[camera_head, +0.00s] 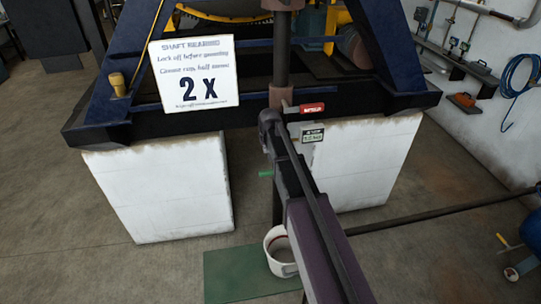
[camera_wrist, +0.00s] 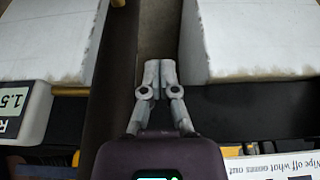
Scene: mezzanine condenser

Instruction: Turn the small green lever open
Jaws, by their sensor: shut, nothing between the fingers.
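The small green lever (camera_head: 265,173) shows in the head view as a short green stub just left of my arm, below the red-handled lever. Its right end and its mount are hidden behind my arm. My gripper (camera_wrist: 159,72) shows in the wrist view with its two grey fingers together and nothing between them. In the head view my gripper cannot be made out, so its distance from the green lever is unclear. The green lever is not seen in the wrist view.
A red-handled lever (camera_head: 312,108) and a small tag (camera_head: 312,135) sit by the vertical pipe (camera_head: 282,50). White blocks (camera_head: 165,185) carry the blue frame. A white bucket (camera_head: 277,262) stands at a green mat (camera_head: 235,280). A dark pipe (camera_head: 440,212) crosses at right.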

